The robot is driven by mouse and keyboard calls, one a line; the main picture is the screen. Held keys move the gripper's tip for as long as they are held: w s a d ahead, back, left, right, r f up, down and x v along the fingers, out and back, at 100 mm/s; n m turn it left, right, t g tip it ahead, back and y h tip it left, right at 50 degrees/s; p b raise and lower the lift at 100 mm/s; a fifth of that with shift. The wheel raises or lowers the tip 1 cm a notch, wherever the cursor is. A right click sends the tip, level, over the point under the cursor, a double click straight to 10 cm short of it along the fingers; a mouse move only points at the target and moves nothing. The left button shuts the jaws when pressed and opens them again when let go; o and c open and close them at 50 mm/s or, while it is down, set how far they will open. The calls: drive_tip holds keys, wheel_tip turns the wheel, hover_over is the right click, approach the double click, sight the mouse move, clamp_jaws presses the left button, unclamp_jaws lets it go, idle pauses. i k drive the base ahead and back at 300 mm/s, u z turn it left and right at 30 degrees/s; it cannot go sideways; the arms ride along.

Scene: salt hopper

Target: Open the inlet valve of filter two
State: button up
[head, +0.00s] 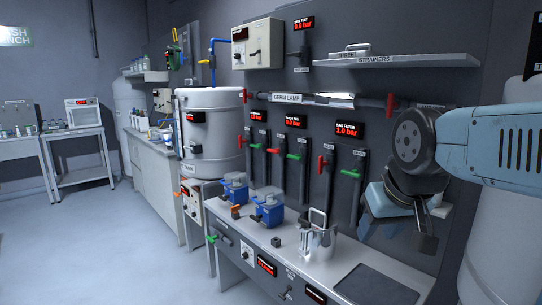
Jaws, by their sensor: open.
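A dark wall panel carries a row of vertical filter pipes with red and green lever handles. The middle pressure display (293,122) reads 0.0 bar; its label is too small to read surely as filter two. A red handle (272,150) and a green handle (293,156) sit below it. To the right, a red handle (322,164) and a green handle (350,174) sit below a display (349,133) reading 1.0 bar. My gripper (412,225) is open, at the right in front of the panel, apart from these handles. Its fingertips are partly hidden.
The bench (270,232) below holds two blue devices (268,207) and a metal jug (318,240). A white tank (211,135) stands left of the panel. A horizontal germ lamp pipe (345,100) and a strainer shelf (400,60) are above. Floor at left is clear.

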sight(276, 151)
drive_tip(key=u, duration=0.9)
drive_tip(key=i, duration=0.1)
drive_tip(key=z, duration=2.75)
drive_tip(key=k, duration=1.3)
drive_tip(key=u, duration=1.55)
drive_tip(key=i, duration=1.3)
drive_tip(key=u, duration=0.05)
